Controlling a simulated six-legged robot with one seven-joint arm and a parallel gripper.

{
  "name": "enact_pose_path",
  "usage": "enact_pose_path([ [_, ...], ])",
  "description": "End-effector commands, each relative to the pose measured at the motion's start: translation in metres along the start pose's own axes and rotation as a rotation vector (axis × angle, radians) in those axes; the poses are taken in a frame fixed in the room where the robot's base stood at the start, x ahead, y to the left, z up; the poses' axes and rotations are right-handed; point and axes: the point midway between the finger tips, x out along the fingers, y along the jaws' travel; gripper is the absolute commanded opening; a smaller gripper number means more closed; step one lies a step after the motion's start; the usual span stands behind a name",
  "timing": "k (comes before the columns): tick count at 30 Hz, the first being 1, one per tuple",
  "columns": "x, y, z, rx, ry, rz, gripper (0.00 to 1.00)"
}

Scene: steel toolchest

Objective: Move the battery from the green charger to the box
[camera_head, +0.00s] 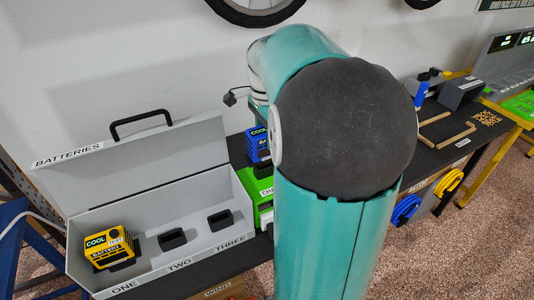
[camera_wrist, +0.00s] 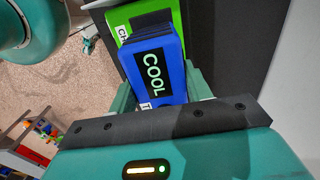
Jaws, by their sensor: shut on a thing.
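A blue battery (camera_head: 257,143) labelled COOL stands at the green charger (camera_head: 254,188), just right of the box, partly hidden by my arm in the head view. In the wrist view the blue battery (camera_wrist: 153,65) is between the teal fingers of my gripper (camera_wrist: 160,92), which is shut on it. The green charger (camera_wrist: 137,14) shows just beyond it; I cannot tell whether they touch. The open grey box (camera_head: 199,243) marked BATTERIES has places ONE, TWO and THREE. A yellow battery (camera_head: 108,247) sits at ONE. TWO and THREE hold only small black sockets.
The box's raised lid (camera_head: 140,160) with a black handle leans near the wall. My arm covers the middle of the bench. To the right are a grey block (camera_head: 461,91), wooden strips and blue and yellow coils (camera_head: 407,210) below the edge.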

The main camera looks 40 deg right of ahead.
Motion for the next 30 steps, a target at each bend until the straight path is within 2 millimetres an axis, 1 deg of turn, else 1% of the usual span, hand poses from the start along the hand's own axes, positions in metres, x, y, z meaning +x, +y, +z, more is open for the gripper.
enact_pose_path([
  [15,-0.022,0.000,0.000,0.001,0.001,-0.002,0.02],
  [30,-0.023,0.000,0.000,0.000,0.001,-0.001,0.02],
])
